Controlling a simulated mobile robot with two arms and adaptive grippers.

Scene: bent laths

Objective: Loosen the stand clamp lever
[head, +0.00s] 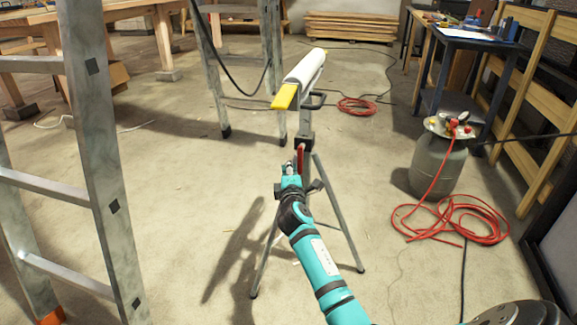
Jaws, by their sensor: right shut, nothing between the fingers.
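The stand (307,128) is a grey post on splayed tripod legs, with a white roller (305,68) with yellow ends on top. The red clamp lever (300,155) shows at the post, just above where the legs spread. My right gripper (295,168) is shut and empty, in front of the post and right by the lever's lower part. I cannot tell whether its fingertips touch the lever. The gripper and wrist hide part of the stand's lower middle. My left gripper is out of view.
A metal ladder (96,150) stands close at the left, another (213,75) behind. At the right are a grey tank (438,165), a coiled red hose (470,222) and a dark blue table (468,38). Bare floor surrounds the stand.

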